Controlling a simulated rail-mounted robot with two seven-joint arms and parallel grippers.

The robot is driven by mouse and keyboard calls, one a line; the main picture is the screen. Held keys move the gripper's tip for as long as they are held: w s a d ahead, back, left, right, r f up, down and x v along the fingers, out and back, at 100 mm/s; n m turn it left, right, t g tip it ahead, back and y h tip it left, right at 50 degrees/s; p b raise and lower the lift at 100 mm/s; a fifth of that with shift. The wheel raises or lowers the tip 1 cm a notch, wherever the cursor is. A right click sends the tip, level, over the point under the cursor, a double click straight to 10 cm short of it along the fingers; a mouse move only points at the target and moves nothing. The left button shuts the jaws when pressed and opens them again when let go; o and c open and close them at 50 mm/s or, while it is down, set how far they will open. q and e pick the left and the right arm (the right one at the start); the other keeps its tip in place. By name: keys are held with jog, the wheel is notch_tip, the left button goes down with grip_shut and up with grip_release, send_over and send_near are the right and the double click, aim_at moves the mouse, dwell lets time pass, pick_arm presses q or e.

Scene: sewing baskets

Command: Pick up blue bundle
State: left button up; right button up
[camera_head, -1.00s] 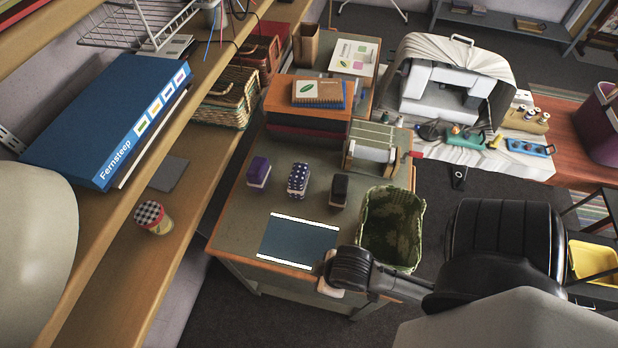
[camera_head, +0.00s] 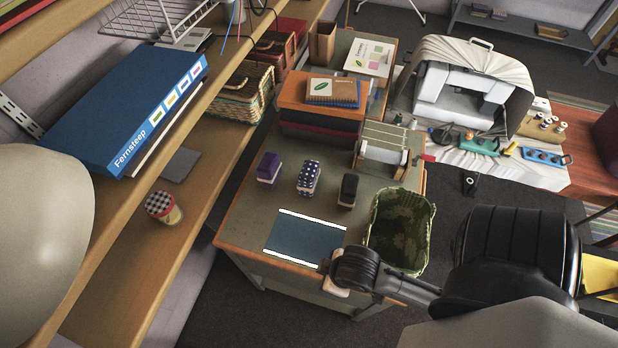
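A dark blue bundle with white dots (camera_head: 308,178) stands on the green table top (camera_head: 262,207), in the middle of a row of three. A purple bundle (camera_head: 269,168) is on its left and a black bundle (camera_head: 348,190) on its right. My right gripper (camera_head: 336,288) is at the table's front edge, in front of the row and apart from it. Its fingers are mostly hidden under the black wrist, so I cannot tell whether they are open. My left gripper is not in view.
A blue mat with white edge strips (camera_head: 305,238) lies in front of the bundles. A green basket (camera_head: 400,228) is at the right table edge. A wooden-framed box (camera_head: 383,150) and stacked books (camera_head: 320,110) stand behind. A shelf with a checkered-lid jar (camera_head: 163,207) runs along the left.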

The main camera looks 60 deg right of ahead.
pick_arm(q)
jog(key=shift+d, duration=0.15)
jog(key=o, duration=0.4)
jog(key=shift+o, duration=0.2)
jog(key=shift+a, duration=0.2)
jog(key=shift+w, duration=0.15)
